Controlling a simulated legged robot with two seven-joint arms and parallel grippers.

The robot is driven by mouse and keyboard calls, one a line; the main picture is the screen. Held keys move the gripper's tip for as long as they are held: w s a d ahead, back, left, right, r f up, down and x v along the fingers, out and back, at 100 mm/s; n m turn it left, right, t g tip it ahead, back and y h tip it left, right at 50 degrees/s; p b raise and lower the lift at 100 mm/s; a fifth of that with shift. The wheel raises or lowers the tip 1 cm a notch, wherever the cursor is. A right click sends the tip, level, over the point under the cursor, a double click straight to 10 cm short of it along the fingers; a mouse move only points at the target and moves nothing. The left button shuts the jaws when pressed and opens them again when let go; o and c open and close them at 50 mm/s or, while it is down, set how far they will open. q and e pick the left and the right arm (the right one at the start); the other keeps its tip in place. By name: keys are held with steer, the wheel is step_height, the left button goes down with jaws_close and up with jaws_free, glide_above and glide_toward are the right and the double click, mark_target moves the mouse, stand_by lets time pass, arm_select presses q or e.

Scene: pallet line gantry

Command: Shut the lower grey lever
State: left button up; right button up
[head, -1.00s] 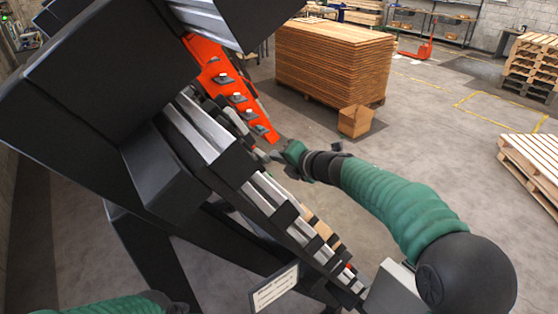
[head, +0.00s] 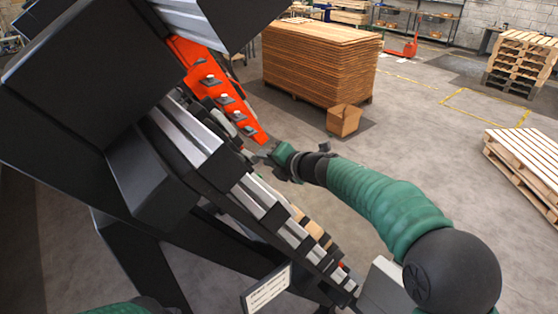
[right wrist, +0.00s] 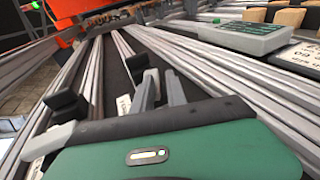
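My right gripper (head: 264,153) reaches from the right to the side of the sloping black and silver machine frame (head: 205,140), just below the orange bar. In the right wrist view its two grey fingers (right wrist: 161,88) stand apart, with a narrow gap and nothing clearly held between them. A small dark block (right wrist: 138,66) is just ahead of the left finger; I cannot tell whether they touch. A pale grey piece with a black block (right wrist: 66,104), possibly a lever, sits left of the gripper. I cannot tell for sure which part is the lower grey lever. My left gripper is out of view.
An orange bar (head: 212,80) with several knobs lies above the gripper. A white label plate (head: 266,289) is at the frame's lower end. A green-grey box (right wrist: 243,36) sits on the rails. A wooden stack (head: 320,62) and a carton (head: 343,120) stand beyond on open floor.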

steer(key=o, duration=0.4)
steer(key=shift+s+a+r, duration=0.15)
steer(key=shift+s+a, duration=0.15)
steer(key=shift+a, duration=0.2)
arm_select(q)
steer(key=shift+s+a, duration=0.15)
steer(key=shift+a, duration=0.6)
arm_select(e)
steer(key=v, duration=1.9)
steer(key=shift+w+r, duration=0.15)
steer(key=shift+r, duration=0.1)
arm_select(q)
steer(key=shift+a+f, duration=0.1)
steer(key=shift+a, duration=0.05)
arm_select(e)
steer(key=shift+w+a, duration=0.1)
steer(key=shift+a, duration=0.1)
